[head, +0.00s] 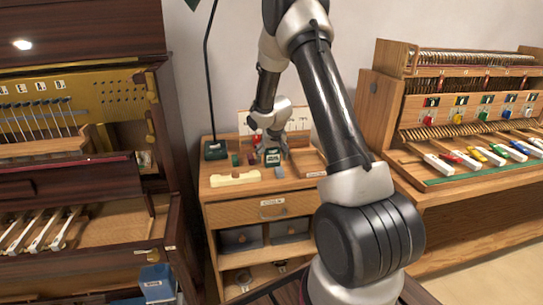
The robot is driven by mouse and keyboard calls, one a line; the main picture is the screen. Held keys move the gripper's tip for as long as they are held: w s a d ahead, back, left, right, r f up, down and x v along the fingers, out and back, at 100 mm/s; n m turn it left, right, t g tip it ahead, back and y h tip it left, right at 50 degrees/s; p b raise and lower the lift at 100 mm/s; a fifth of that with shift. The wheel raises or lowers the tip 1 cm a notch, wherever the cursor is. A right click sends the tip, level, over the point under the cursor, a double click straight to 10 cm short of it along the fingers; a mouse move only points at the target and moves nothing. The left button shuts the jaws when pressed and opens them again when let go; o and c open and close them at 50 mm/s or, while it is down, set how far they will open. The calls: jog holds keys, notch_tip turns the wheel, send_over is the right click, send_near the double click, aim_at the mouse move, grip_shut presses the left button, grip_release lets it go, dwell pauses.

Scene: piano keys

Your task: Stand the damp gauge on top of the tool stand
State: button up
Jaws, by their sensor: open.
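A small dark green block with a pale face (272,155), which looks like the damp gauge, appears upright on top of a wooden drawer cabinet, probably the tool stand (244,215). My gripper (272,149) points down over the cabinet top, with its fingers open around or just behind the green block. At this size I cannot tell whether the fingers touch it. The gripper and wrist hide part of what lies behind.
A lamp base (215,150) stands at the cabinet's back left. A pale wooden piece (235,178), a grey-blue block (279,172) and small coloured items crowd the top. A wooden tray (309,163) lies right. Piano cases (88,30) and a key-action model (455,105) flank the cabinet.

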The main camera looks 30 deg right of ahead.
jog(key=shift+r, duration=0.1)
jog(key=s+a+r+n, duration=0.1)
jog(key=s+a+r, duration=0.2)
jog(key=s+r, duration=0.75)
jog(key=s+a+r, duration=0.3)
jog(key=s+r, duration=0.5)
jog(key=r, duration=0.6)
jog(key=s+a+r+n, duration=0.1)
jog(key=s+a, duration=0.1)
jog(key=s, duration=0.9)
jog(key=s+a+r+n+y, duration=0.1)
jog(key=s+a, duration=0.1)
jog(key=s, duration=0.9)
jog(key=shift+r, duration=0.4)
